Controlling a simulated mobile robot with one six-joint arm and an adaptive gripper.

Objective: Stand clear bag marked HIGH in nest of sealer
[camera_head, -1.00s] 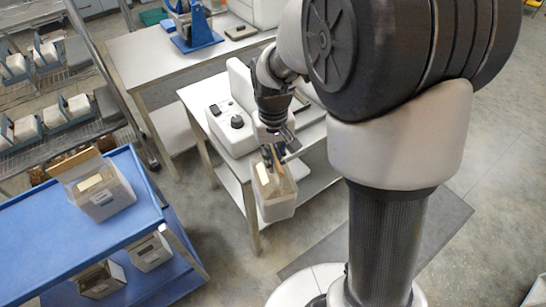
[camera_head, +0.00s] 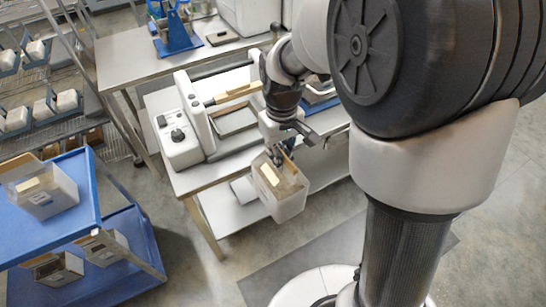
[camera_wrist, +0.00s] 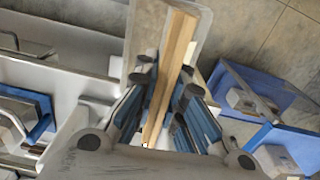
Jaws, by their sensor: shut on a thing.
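My gripper (camera_head: 283,150) is shut on the top of a clear bag (camera_head: 287,203) with a tan upper edge and a pale label; no marking on it is legible. The bag hangs upright in front of the sealer bench's front edge, apart from it. In the wrist view the blue-padded fingers (camera_wrist: 168,120) pinch the tan strip of the bag (camera_wrist: 172,50). The white sealer (camera_head: 182,140), with a knob and a long bar, stands on the bench left of and behind my gripper. A blue-edged piece (camera_head: 320,100), perhaps the nest, is partly hidden behind my wrist.
Another bench (camera_head: 130,58) with a blue stand (camera_head: 175,32) is at the back. Floor is open between cart and bench.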

